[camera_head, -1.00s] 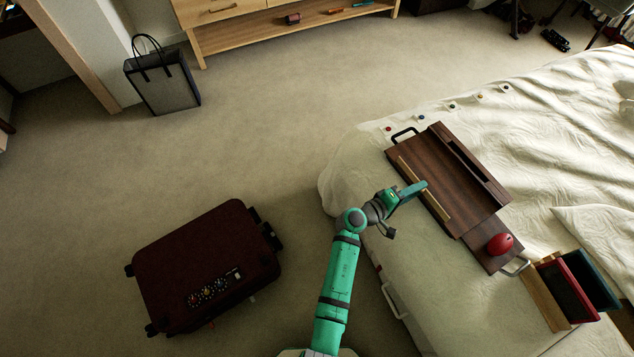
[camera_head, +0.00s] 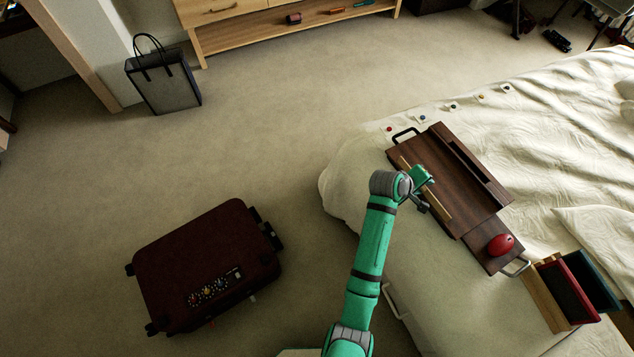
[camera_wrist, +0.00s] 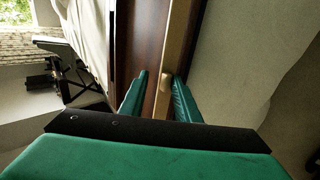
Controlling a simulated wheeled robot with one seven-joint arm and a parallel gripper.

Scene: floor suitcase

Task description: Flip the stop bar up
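The brown wooden lap desk (camera_head: 468,187) lies on the bed. The stop bar (camera_head: 442,207) is a thin light-wood strip lying along its near-left edge. In the wrist view the bar (camera_wrist: 178,38) runs away from me beside the dark board (camera_wrist: 140,38), with a small wooden tab (camera_wrist: 165,83) near the fingertips. My gripper (camera_head: 424,178) is over the middle of the bar. In the wrist view my gripper (camera_wrist: 160,82) is open, its green fingers on either side of the bar and tab. I cannot tell whether a finger touches them.
A red mouse (camera_head: 500,244) sits on the desk's pulled-out side panel. A wooden holder with red and teal books (camera_head: 566,290) stands at the right. A dark red suitcase (camera_head: 205,262) and a bag (camera_head: 163,82) are on the floor, away from the arm.

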